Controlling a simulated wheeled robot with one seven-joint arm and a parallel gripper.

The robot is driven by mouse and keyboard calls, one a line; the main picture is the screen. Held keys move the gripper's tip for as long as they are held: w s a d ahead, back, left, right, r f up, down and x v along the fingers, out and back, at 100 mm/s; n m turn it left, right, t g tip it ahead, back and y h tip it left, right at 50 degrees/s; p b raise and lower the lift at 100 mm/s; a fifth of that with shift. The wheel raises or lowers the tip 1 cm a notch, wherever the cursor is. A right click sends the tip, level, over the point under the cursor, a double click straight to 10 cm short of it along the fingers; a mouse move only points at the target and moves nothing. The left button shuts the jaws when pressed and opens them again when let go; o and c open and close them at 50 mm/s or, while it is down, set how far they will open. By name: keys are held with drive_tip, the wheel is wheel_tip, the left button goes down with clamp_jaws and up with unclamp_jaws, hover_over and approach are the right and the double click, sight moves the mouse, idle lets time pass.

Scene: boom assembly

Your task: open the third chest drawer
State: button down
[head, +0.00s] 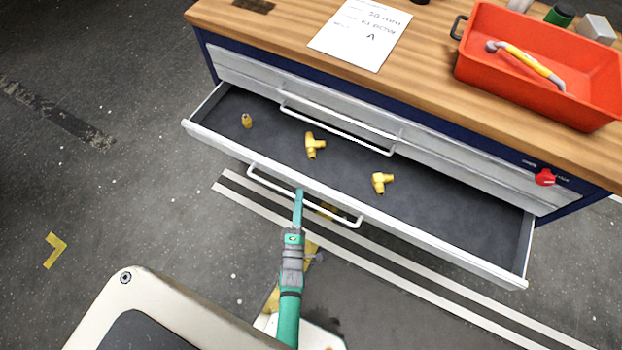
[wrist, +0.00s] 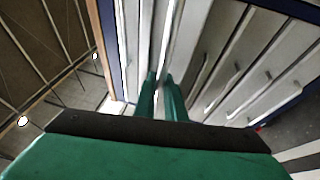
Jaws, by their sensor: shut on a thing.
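The chest's third drawer (head: 460,232) is pulled well out in the head view, below two closed drawer fronts. Its white bar handle (head: 264,183) runs along the front. My gripper (head: 299,193) is at the middle of this handle and shut on it. In the wrist view, the green fingers (wrist: 161,80) point at the drawer fronts, close together; the grip itself is hard to make out there. The open drawer holds a small yellow fitting (head: 247,121) and two yellow tee fittings (head: 314,146) (head: 382,183).
The wooden worktop (head: 270,32) carries a paper sheet (head: 362,32) and a red tray (head: 540,85) with a yellow-and-grey tool in it. A red knob (head: 544,177) is on the chest's right front. The floor to the left is mostly clear.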

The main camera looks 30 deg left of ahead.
drive_tip(key=s, duration=1)
drive_tip(key=shift+s+a, duration=0.15)
drive_tip(key=shift+s, duration=0.15)
drive_tip(key=c, duration=1.8)
unclamp_jaws()
drive_tip(key=v, duration=1)
drive_tip(key=shift+s+f, duration=0.1)
drive_tip(key=shift+s, duration=0.2)
drive_tip(key=d+r+m+g+h, duration=0.1)
drive_tip(key=d+r+m+h, duration=0.1)
drive_tip(key=d+r+m, duration=0.4)
drive_tip(key=s+d+r+m+g+h, duration=0.1)
drive_tip(key=d+r+m+h, duration=0.1)
drive_tip(key=d+r+m, duration=0.3)
drive_tip(key=d+r+m+g+h, duration=0.1)
drive_tip(key=d+r+m+h, duration=0.2)
drive_tip(key=d+r+m, duration=0.3)
drive_tip(key=shift+s+d+r+m, duration=0.1)
drive_tip(key=shift+r+m, duration=0.55)
drive_tip(key=shift+m, duration=0.35)
drive_tip(key=shift+s+d+r+m, duration=0.15)
drive_tip(key=shift+r+m, duration=0.5)
drive_tip(key=shift+m, duration=0.35)
drive_tip(key=shift+s+d+r+m, duration=0.1)
drive_tip(key=shift+r+m, duration=0.55)
drive_tip(key=shift+m, duration=0.35)
